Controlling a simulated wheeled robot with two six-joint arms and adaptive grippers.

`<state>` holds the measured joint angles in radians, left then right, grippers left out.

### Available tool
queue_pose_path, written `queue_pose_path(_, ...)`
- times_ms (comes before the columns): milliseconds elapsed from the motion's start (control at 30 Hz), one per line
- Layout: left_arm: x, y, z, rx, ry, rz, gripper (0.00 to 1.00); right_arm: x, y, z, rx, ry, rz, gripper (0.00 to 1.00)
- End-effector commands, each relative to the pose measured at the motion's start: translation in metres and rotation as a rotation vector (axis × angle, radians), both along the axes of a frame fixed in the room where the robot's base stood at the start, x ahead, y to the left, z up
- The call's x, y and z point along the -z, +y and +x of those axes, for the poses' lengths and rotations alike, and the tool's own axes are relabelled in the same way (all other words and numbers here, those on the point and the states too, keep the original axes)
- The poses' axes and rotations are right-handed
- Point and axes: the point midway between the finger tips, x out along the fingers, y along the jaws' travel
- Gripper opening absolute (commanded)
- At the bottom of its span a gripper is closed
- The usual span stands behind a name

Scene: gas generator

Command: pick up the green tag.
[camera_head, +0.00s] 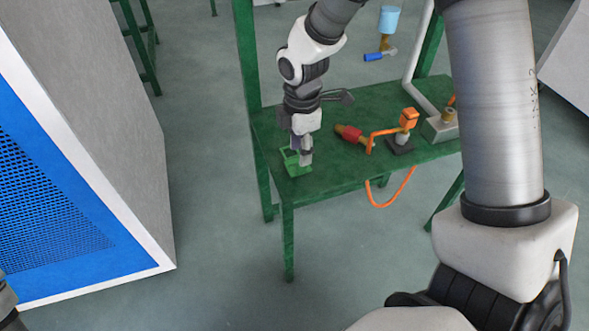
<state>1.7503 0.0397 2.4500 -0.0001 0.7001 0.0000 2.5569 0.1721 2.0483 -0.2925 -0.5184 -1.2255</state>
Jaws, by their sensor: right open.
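The green tag (296,170) is a small bright green piece near the left front corner of the green table (340,177). My right gripper (301,158) points down right over the tag, with its fingers open, and covers part of it. I cannot tell whether the fingers touch the tag. My left gripper is not in view.
An orange hose (395,200) hangs off the front edge. A blue-and-white cabinet (110,150) stands at left, with clear floor between.

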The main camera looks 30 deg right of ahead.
Motion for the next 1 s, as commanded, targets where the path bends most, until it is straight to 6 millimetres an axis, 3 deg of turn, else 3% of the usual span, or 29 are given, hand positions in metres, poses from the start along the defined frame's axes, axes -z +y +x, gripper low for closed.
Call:
queue_pose_path(233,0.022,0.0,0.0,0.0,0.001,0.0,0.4,0.046,-0.001,-0.002,0.0,0.004,0.001,0.42)
queue_pose_path(467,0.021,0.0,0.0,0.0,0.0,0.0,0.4,0.048,-0.001,-0.002,0.001,0.002,0.001,0.42)
queue_pose_path(500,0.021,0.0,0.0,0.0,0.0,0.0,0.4,0.048,-0.001,-0.002,0.001,0.002,0.001,0.35)
queue_pose_path(600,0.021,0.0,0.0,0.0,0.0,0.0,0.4,0.048,-0.001,-0.002,0.001,0.002,0.001,0.0)
queue_pose_path(1000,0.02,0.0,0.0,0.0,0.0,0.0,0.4,0.048,0.0,-0.002,0.0,0.002,0.001,0.0)
